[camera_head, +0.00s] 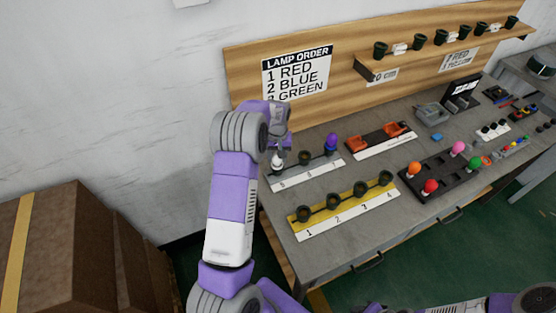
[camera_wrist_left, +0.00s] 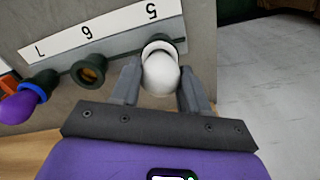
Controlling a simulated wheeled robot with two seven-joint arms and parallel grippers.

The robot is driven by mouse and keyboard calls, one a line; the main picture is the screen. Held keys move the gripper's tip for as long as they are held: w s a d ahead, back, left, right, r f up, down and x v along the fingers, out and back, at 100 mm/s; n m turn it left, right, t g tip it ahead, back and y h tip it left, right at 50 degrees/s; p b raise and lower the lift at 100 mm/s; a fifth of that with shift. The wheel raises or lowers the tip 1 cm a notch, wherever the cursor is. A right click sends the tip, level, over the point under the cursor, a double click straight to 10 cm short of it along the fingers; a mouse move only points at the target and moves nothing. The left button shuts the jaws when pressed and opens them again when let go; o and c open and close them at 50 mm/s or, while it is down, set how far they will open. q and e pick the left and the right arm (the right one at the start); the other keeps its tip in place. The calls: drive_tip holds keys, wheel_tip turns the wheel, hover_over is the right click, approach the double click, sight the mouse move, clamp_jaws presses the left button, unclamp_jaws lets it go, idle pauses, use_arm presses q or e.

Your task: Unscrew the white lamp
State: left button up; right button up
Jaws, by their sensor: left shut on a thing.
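The white lamp (camera_wrist_left: 160,75) sits at the dark socket above number 5 on the grey strip, between the two fingers of my left gripper (camera_wrist_left: 156,88). The fingers are shut on it. In the head view the white lamp (camera_head: 277,160) shows at the left end of the grey strip (camera_head: 312,172), below my left gripper (camera_head: 279,152). Whether its thread is still in the socket is hidden. The middle socket (camera_wrist_left: 90,71) on this strip is empty. A purple lamp (camera_head: 331,143) stands in the socket at the other end. My right gripper is not in view.
A yellow strip (camera_head: 345,208) with several empty sockets, numbered from 1, lies in front. A dark tray (camera_head: 443,175) holds orange, red, pink and green lamps to the right. An orange-topped holder (camera_head: 381,140) stands behind. A lamp order sign (camera_head: 297,75) hangs on the back board.

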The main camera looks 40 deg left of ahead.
use_arm(q)
drive_tip(key=shift+n, duration=1.2)
drive_tip(key=n+p, duration=0.1)
drive_tip(key=n, duration=0.2)
drive_tip(key=shift+r, duration=0.15)
drive_tip(key=shift+n+p, duration=0.3)
drive_tip(key=shift+n, duration=0.4)
drive_tip(key=n+p, duration=0.1)
drive_tip(key=n, duration=0.2)
drive_tip(key=shift+n+p, duration=0.3)
drive_tip(key=shift+n, duration=0.5)
